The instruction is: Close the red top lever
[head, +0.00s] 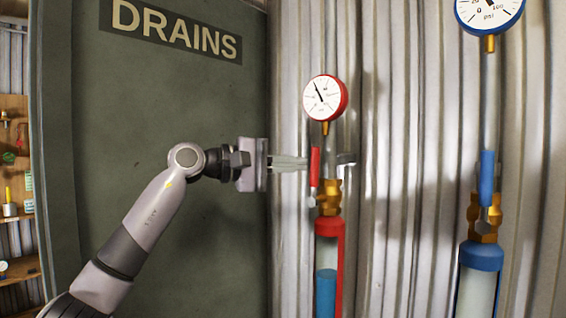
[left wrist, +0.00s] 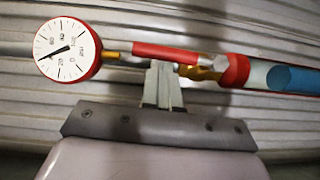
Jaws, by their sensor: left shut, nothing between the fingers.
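The red top lever (head: 314,172) stands upright, along the pipe, at the brass valve (head: 327,197) below the red-rimmed gauge. In the left wrist view the red lever (left wrist: 180,53) runs across the picture, with the brass valve (left wrist: 203,73) at its right end. My left gripper (head: 303,163) comes in from the left with its fingers together and empty. Its tips are right beside the lever; I cannot tell if they touch. In the left wrist view the shut fingertips (left wrist: 160,68) reach the lever's lower edge. My right gripper is not in view.
The red gauge (head: 325,98) sits above the lever. A red-collared tube (head: 328,240) with blue liquid is below. To the right stand a blue lever (head: 487,178) and blue gauge (head: 489,12). A dark DRAINS panel (head: 170,110) is behind my left arm; corrugated wall backs the pipes.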

